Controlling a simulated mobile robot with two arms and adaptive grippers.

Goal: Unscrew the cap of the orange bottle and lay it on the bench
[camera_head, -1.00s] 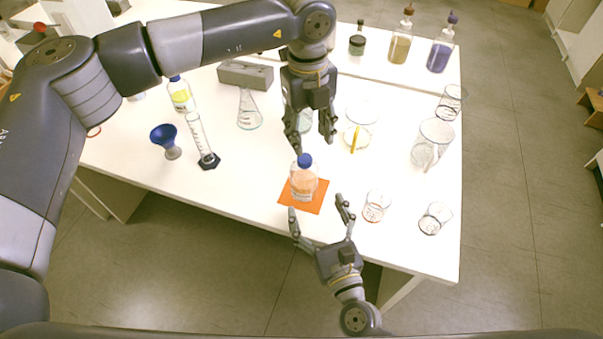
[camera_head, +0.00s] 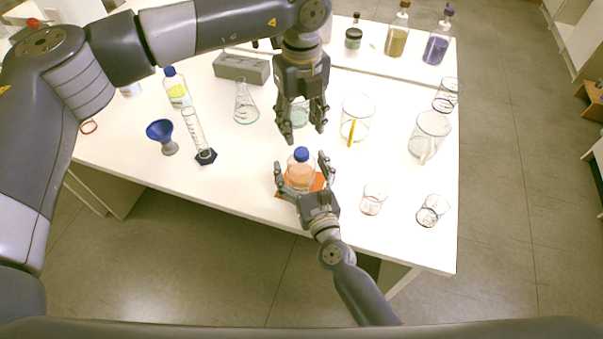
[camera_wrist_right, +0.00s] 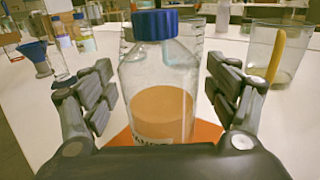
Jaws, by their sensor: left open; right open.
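The orange bottle (camera_head: 300,175) is clear glass with orange contents and stands upright on an orange mat (camera_head: 318,184) near the bench's front edge. Its blue cap (camera_head: 301,154) is on; the cap (camera_wrist_right: 155,25) and bottle (camera_wrist_right: 158,95) also show in the right wrist view. My right gripper (camera_head: 301,170) is open, its fingers on either side of the bottle with gaps on both sides in the right wrist view. My left gripper (camera_head: 302,136) is open and empty, pointing down above and behind the cap. The bench (camera_head: 240,190) has bare white surface left of the mat.
Small beakers (camera_head: 374,199) (camera_head: 433,210) stand right of the mat. Larger beakers (camera_head: 357,118) (camera_head: 430,137) and a flask (camera_head: 246,103) stand behind. A graduated cylinder (camera_head: 198,140) and a blue funnel (camera_head: 161,135) stand at left. Bench space between cylinder and mat is clear.

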